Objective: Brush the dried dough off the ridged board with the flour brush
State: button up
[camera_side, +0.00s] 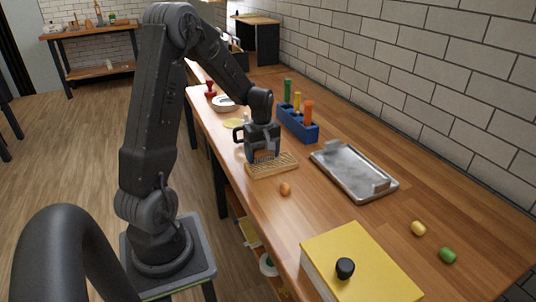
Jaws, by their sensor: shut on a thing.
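The ridged board (285,167) is a light wooden slab lying flat on the wooden table near its left edge. My gripper (262,150) is low over the back part of the board. It is shut on the flour brush (263,155), of which a small orange-brown part shows between the fingers. The brush is at or just above the board; I cannot tell whether it touches. Dried dough on the board is too small to make out, and my gripper hides the board's far side.
A metal tray (350,168) lies right of the board, and a blue holder (297,125) with coloured upright pieces stands behind. An orange-brown lump (285,189) lies in front. A yellow box (352,262) with a black knob stands nearer. A white bowl (224,105) is farther back.

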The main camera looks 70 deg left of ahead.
aim_at(267, 167)
jog(key=shift+s+d, duration=0.2)
jog(key=shift+d, duration=1.65)
jog(key=shift+d+r, duration=0.1)
jog(key=shift+d, duration=0.1)
notch_tip(267, 167, up, 8)
